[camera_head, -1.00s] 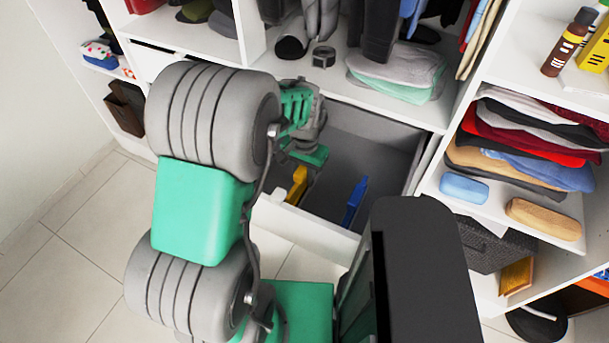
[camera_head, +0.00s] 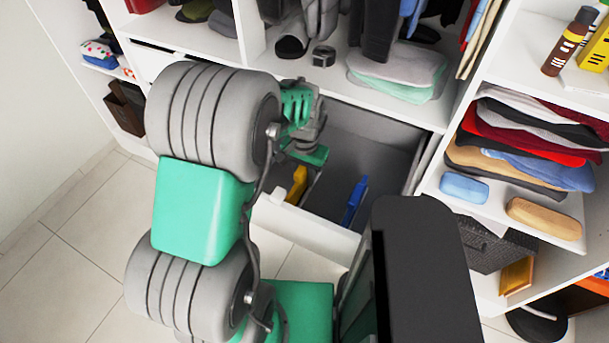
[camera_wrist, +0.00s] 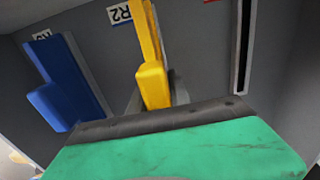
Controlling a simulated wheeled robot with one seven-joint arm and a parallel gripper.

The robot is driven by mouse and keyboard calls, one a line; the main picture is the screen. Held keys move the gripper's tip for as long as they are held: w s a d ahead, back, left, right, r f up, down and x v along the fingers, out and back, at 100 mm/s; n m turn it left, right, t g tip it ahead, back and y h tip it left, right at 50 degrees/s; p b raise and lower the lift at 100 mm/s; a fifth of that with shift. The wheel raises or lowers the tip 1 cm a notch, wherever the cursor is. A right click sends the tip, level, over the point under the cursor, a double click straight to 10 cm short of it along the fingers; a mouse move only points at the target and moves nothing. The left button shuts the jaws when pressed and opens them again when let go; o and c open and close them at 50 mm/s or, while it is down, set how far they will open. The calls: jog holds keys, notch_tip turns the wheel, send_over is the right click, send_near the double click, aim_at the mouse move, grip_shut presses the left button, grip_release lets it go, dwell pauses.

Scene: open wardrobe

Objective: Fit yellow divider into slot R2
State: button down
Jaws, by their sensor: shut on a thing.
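The yellow divider (camera_wrist: 152,75) stands beside the R2 label (camera_wrist: 119,13) in the wrist view, in line with the place where slot R2 is expected. Its upper part runs along the grey drawer wall, and how deep it sits I cannot tell. In the head view the yellow divider (camera_head: 297,186) shows near the drawer's front left. My gripper (camera_head: 309,154) is inside the drawer, shut on the yellow divider; its green body and black edge hide the divider's lower end in the wrist view. Slot R2 itself is covered by the divider.
A blue divider (camera_wrist: 62,82) stands by the R3 label (camera_wrist: 41,34), left of the yellow one. An empty dark slot (camera_wrist: 243,45) is at the right. The open drawer's white front (camera_head: 315,228) is near me. Folded clothes (camera_head: 530,140) fill the right shelf.

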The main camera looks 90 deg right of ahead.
jog(key=shift+f+b, duration=0.8)
jog(key=shift+f, duration=0.45)
jog(key=c, duration=1.1)
grip_release()
jog(key=shift+r, duration=0.1)
notch_tip(320, 180, up, 8)
jog(key=shift+f+b, duration=0.1)
jog(key=shift+b, duration=0.45)
